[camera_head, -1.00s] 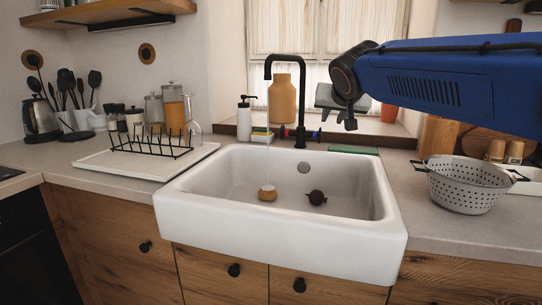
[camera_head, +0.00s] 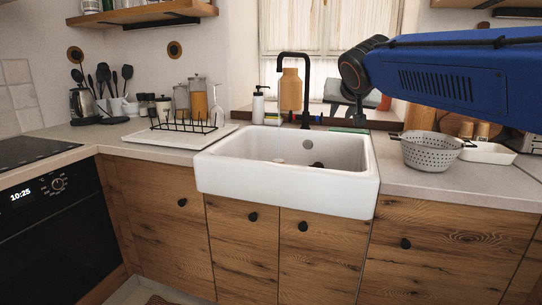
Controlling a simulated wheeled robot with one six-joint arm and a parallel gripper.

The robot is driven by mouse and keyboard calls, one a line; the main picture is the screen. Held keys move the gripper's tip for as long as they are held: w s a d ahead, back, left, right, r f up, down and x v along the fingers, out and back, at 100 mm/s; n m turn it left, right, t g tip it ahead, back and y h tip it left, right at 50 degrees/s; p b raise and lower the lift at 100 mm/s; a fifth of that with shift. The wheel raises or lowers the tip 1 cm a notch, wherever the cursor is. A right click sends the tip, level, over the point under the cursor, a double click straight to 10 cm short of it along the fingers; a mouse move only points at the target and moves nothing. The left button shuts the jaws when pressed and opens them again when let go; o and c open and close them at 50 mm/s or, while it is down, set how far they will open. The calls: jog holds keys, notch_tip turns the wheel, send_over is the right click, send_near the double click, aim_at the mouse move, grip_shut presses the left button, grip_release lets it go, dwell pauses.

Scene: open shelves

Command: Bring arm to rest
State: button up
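My blue arm (camera_head: 440,75) reaches in from the right edge. Its dark joint (camera_head: 355,68) stands in front of the window. I cannot make out my gripper or its fingers; the part beyond the joint is not clearly shown. The arm hangs above the counter to the right of the sink and shows no contact with anything.
A white sink (camera_head: 285,185) with a black faucet (camera_head: 305,85) is ahead. A grey colander (camera_head: 430,152) stands on the right counter. A dish rack (camera_head: 182,124) is on the left. An oven (camera_head: 50,220) fills the lower left. Wooden drawers (camera_head: 440,245) face me.

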jog(key=s+d+f+g, duration=0.2)
jog(key=s+d+f, duration=0.1)
jog(key=s+f, duration=0.8)
jog(key=s+d+f+n+g, duration=0.1)
jog(key=s+d+f+g, duration=0.1)
jog(key=s+f, duration=0.9)
jog(key=s+d+f+n+g+y, duration=0.1)
jog(key=s+d+f+g, duration=0.2)
jog(key=s+f, duration=0.8)
jog(key=s+d, duration=0.1)
jog(key=s, duration=0.4)
jog(key=shift+s, duration=0.25)
